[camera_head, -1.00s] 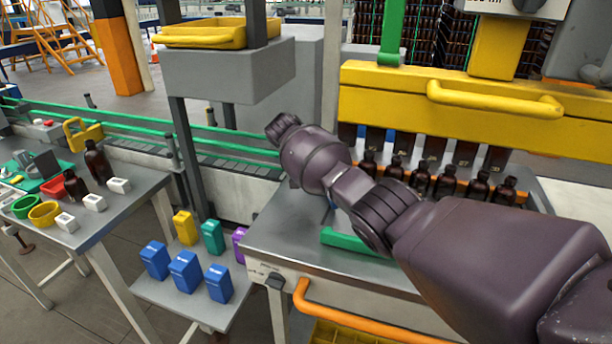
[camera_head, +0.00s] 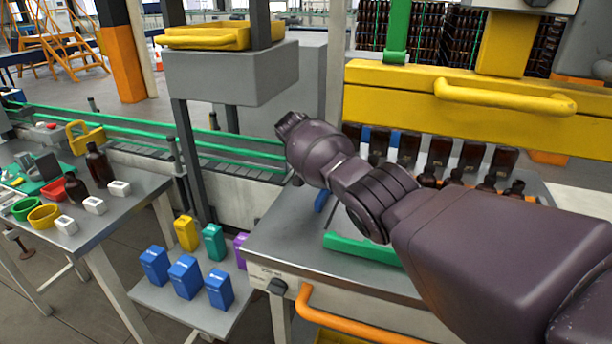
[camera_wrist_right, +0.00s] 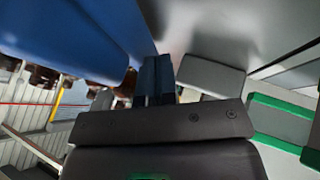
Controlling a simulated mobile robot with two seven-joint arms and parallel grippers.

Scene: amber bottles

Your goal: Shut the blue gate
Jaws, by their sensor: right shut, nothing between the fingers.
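A large blue panel (camera_wrist_right: 70,35), which looks like the blue gate, fills the upper left of the right wrist view. Only part of it shows. In the head view, a small blue piece (camera_head: 321,200) shows beside my right arm; I cannot tell whether it belongs to the gate. My right gripper (camera_wrist_right: 158,80) is shut and empty, its fingers pointing in just right of the blue panel's edge. I cannot tell whether they touch it. In the head view my right arm hides the gripper. My left gripper is in neither view.
A yellow guard (camera_head: 440,115) with a bar handle stands behind my right arm, above rows of amber bottles (camera_head: 440,150).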

